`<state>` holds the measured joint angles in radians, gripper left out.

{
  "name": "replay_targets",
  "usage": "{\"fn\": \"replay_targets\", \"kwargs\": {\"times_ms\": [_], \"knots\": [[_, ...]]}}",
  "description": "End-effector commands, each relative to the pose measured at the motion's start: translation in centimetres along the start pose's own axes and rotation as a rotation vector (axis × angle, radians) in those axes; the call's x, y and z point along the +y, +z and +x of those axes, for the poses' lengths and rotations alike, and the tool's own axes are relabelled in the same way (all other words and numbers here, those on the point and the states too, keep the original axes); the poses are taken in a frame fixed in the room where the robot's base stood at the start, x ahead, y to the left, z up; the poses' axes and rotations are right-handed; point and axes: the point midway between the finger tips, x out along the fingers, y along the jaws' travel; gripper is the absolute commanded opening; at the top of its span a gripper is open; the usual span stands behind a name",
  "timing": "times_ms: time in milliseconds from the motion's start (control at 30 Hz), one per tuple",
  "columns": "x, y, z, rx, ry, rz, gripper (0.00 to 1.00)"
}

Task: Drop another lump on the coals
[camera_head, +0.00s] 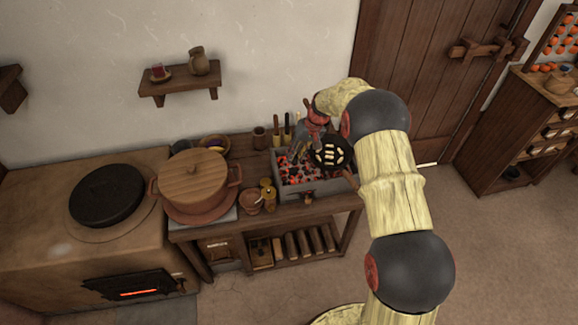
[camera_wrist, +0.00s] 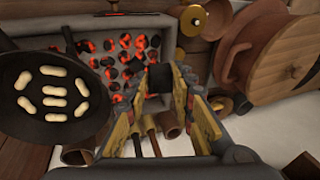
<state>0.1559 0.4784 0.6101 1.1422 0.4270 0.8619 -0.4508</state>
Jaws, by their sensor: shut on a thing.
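My gripper (camera_wrist: 162,84) is shut on a black lump (camera_wrist: 157,78) held between its fingertips. In the head view my gripper (camera_head: 304,146) is over the back of the brazier. The grey metal brazier (camera_head: 311,190) stands on a wooden bench and holds dark coals (camera_head: 297,171) glowing red and orange. In the wrist view the coals (camera_wrist: 121,60) lie just beyond the lump. The lump appears above the near edge of the coal bed; I cannot tell the exact height. The head view does not show the lump clearly.
A black pan (camera_wrist: 85,122) with several pale, peanut-shaped things sits over one side of the brazier. A big lidded pot (camera_head: 194,180) and small brass vessels (camera_head: 268,194) stand to its left. Utensils (camera_head: 281,129) stand behind. A dark-lidded stove (camera_head: 107,195) is farther left.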

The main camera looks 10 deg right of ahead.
Motion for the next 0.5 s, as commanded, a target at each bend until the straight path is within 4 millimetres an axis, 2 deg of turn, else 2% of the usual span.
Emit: {"fn": "replay_targets", "kwargs": {"times_ms": [200, 500], "knots": [[1.2, -3.4, 2.2, 0.000, 0.001, -0.001, 0.07], [2.6, -7.3, 5.0, 0.000, 0.000, 0.000, 0.07]]}}
